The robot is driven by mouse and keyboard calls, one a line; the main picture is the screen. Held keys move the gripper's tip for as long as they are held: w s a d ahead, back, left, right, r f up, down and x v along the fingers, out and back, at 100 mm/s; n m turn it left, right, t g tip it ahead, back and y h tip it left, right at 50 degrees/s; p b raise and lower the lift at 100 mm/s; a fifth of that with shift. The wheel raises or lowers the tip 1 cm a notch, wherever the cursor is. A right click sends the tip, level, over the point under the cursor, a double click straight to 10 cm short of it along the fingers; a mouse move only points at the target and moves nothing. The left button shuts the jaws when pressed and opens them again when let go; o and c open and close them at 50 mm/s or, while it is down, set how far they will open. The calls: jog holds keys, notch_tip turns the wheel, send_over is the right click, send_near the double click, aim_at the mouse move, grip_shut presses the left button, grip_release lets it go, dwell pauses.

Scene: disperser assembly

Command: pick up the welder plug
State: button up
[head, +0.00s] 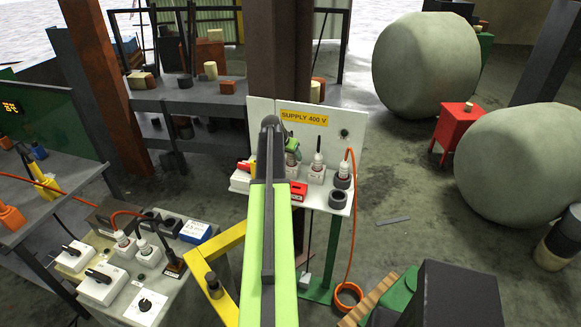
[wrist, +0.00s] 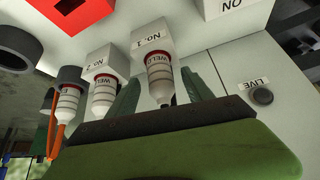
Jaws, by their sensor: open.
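A white plug with a red band and lettering starting "WEL" (wrist: 160,80) sits in the white socket block marked No. 1 (wrist: 153,38) in the wrist view. My gripper (wrist: 160,74) is open, with one green finger on each side of this plug. I cannot tell whether the fingers touch it. A similar plug, also lettered "WEL" (wrist: 103,96), sits in the No. 2 block to its left. In the head view my gripper (head: 292,149) is at the supply panel, partly hidden by my arm, which also hides most of the nearest plug.
The panel marked SUPPLY 400 V (head: 304,118) stands behind the sockets. A third plug (head: 343,171) has an orange cable hanging to the floor. A red block (head: 298,191) lies on the shelf. A bench with more plugs (head: 125,240) stands at left.

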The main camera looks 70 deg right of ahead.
aim_at(292, 157)
jog(key=b+x, duration=0.1)
jog(key=x, duration=0.2)
jog(key=shift+f, duration=0.1)
jog(key=shift+a+r, duration=0.1)
jog(key=shift+r, duration=0.1)
grip_shut()
